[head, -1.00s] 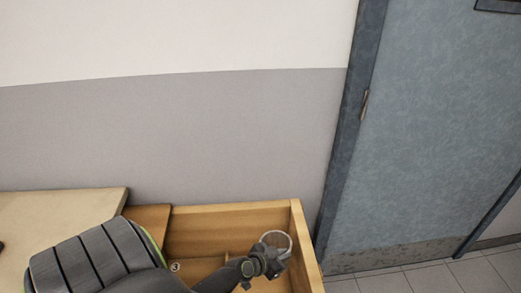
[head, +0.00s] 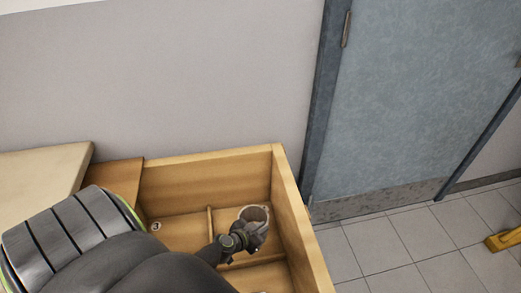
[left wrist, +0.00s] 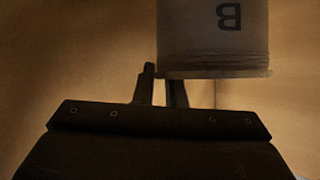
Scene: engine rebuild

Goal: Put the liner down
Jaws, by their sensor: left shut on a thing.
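The liner is a pale, ring-ended cylinder (head: 254,214) inside the wooden box in the head view. In the left wrist view the liner (left wrist: 213,32) carries a dark letter B, seen upside down, and a rim at its lower end. My left gripper (head: 256,229) is shut on the liner and reaches down into the box's back right compartment. The wooden box (head: 207,164) has low inner dividers. Whether the liner touches the box floor cannot be told. My right gripper is not in view.
The box's right wall (head: 300,215) stands close to the liner. A marker with the number 3 (head: 156,226) is in the left compartment. A pale tabletop (head: 40,172) is at left. A blue door (head: 420,90) and tiled floor lie right.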

